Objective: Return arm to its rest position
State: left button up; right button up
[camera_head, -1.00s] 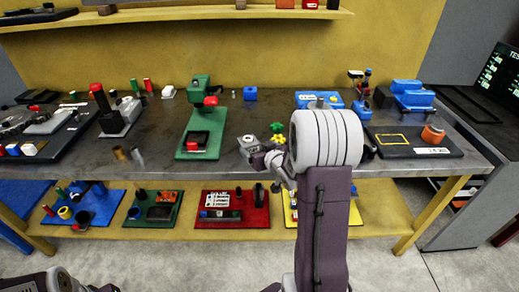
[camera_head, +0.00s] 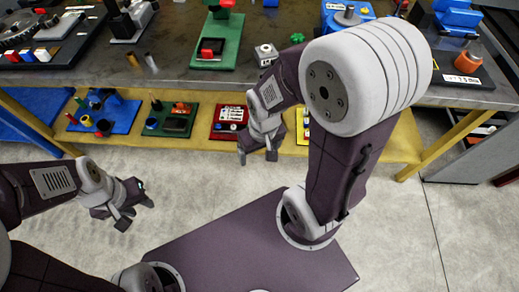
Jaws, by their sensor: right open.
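My right arm bends at a large pale ribbed joint in front of the bench. Its gripper (camera_head: 257,156) hangs over the floor, in front of the bench's lower shelf. Its two fingers are apart, with nothing between them. My left gripper (camera_head: 136,214) is at the lower left, low over the bare floor and clear of the bench. Its fingertips look spread and empty. The small grey positioner block (camera_head: 265,52) with a round top stands near the front edge of the bench, beyond my right gripper. My right arm hides part of the bench top.
The grey bench top (camera_head: 180,68) holds a green press (camera_head: 213,45), a blue fixture (camera_head: 341,15) and a black tray (camera_head: 461,88). The lower shelf (camera_head: 398,140) carries blue, green and red boards. The floor (camera_head: 200,175) between my grippers is clear.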

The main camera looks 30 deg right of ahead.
notch_tip(320, 180, up, 8)
jog(key=p, duration=0.8)
jog(key=shift+f, duration=0.1)
dwell(0.4)
